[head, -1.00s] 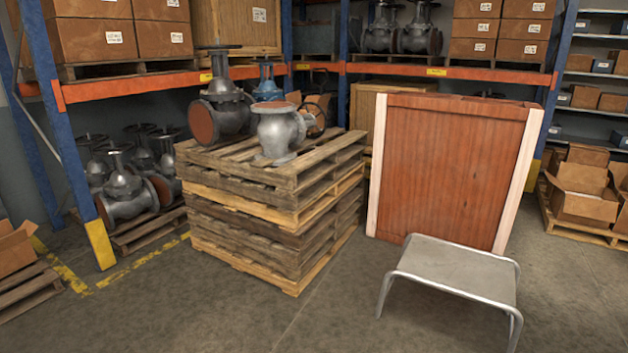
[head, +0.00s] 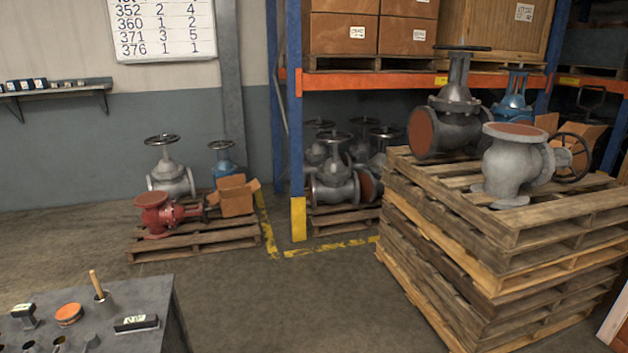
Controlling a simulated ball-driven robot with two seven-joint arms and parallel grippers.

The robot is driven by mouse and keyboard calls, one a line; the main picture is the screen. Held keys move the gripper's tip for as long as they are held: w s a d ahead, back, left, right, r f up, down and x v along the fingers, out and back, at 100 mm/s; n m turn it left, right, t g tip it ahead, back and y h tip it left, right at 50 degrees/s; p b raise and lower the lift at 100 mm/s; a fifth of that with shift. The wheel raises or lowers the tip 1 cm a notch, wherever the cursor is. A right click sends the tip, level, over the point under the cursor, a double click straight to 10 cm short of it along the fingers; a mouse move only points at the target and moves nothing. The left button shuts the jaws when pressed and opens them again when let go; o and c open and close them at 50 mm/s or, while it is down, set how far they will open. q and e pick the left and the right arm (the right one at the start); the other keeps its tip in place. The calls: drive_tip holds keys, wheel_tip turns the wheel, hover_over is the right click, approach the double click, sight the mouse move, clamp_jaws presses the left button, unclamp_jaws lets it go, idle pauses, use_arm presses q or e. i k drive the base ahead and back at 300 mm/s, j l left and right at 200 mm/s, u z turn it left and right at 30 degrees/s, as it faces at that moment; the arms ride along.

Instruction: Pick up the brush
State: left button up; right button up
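A wooden handle (head: 96,281), which looks like that of the brush, stands upright and slightly tilted in a small dark pot (head: 104,304) on the grey table (head: 152,290) at the lower left. Its lower end is hidden in the pot, so I cannot see bristles. Neither of my grippers is in the head view.
Near the pot are an orange-topped tin (head: 69,314), a stamp-like block (head: 24,315) and a dark labelled block (head: 136,323). A pallet (head: 195,240) with valves lies behind; stacked pallets (head: 480,265) stand right. The floor between is clear.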

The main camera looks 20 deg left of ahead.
sight(97, 285)
drive_tip(key=i+u, duration=0.2)
drive_tip(key=u, duration=0.3)
drive_tip(key=i+l+u, duration=0.15)
drive_tip(key=u, duration=0.3)
drive_tip(key=i+l+u, duration=0.15)
drive_tip(key=u, duration=0.35)
drive_tip(key=i+l+u, duration=0.1)
drive_tip(key=l+u, duration=0.15)
drive_tip(key=u, duration=0.2)
drive_tip(key=l+u, duration=0.25)
drive_tip(key=u, duration=0.25)
drive_tip(key=l+u, duration=0.3)
drive_tip(key=u, duration=0.15)
drive_tip(key=i, duration=0.05)
